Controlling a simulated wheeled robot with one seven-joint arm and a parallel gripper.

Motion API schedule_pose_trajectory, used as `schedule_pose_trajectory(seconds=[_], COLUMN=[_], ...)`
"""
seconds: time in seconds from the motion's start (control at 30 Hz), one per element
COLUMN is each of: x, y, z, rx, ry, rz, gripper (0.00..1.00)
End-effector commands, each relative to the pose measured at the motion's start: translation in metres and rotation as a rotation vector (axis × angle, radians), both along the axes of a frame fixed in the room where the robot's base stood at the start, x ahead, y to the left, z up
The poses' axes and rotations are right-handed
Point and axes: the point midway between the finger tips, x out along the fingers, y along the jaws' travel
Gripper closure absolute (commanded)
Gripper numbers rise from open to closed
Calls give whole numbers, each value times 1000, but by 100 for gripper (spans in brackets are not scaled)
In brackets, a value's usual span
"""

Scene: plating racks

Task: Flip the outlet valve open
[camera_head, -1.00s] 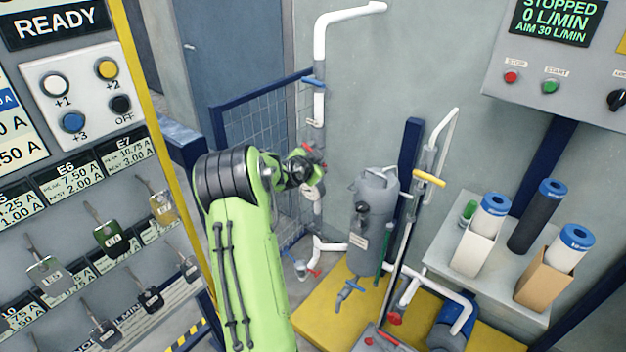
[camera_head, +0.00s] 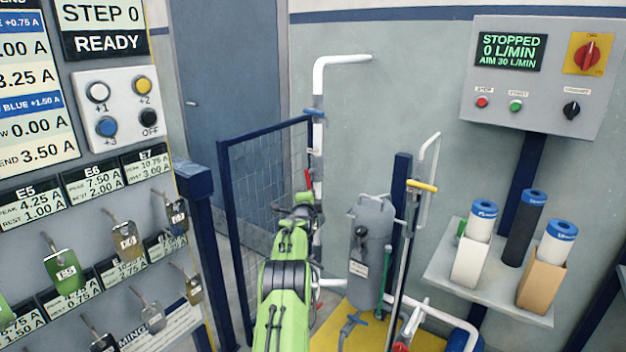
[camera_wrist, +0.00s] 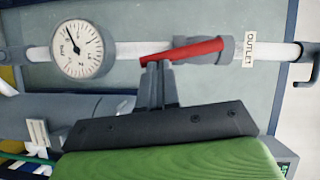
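The outlet valve's red lever (camera_wrist: 185,48) lies nearly along the white pipe in the wrist view, slightly tilted, with its free end toward the gauge. It also shows as a small red bar on the upright pipe in the head view (camera_head: 308,180). An OUTLET label (camera_wrist: 249,48) is on the pipe beside the valve body. My gripper (camera_wrist: 157,64) has its narrow fingers close together, with the tips at the lever's free end; they appear to touch it, but not to grip it. In the head view my arm covers the pipe below the lever.
A round pressure gauge (camera_wrist: 80,48) sits on the pipe beside the lever's free end. A grey filter housing (camera_head: 371,250) stands right of my arm. A blue mesh fence (camera_head: 265,180) is behind to the left. The control panel (camera_head: 540,75) reads stopped, 0 L/MIN.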

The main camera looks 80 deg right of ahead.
Motion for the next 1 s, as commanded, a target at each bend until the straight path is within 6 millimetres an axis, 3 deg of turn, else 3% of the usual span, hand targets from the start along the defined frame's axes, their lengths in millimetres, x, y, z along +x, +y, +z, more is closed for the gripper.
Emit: schedule_pose_trajectory(seconds=[0.3, 1.0], x=[5, 7], y=[-12, -14], z=[-3, -5], rx=[-23, -19], ry=[-41, -36], rz=[-2, -4], gripper=[100, 100])
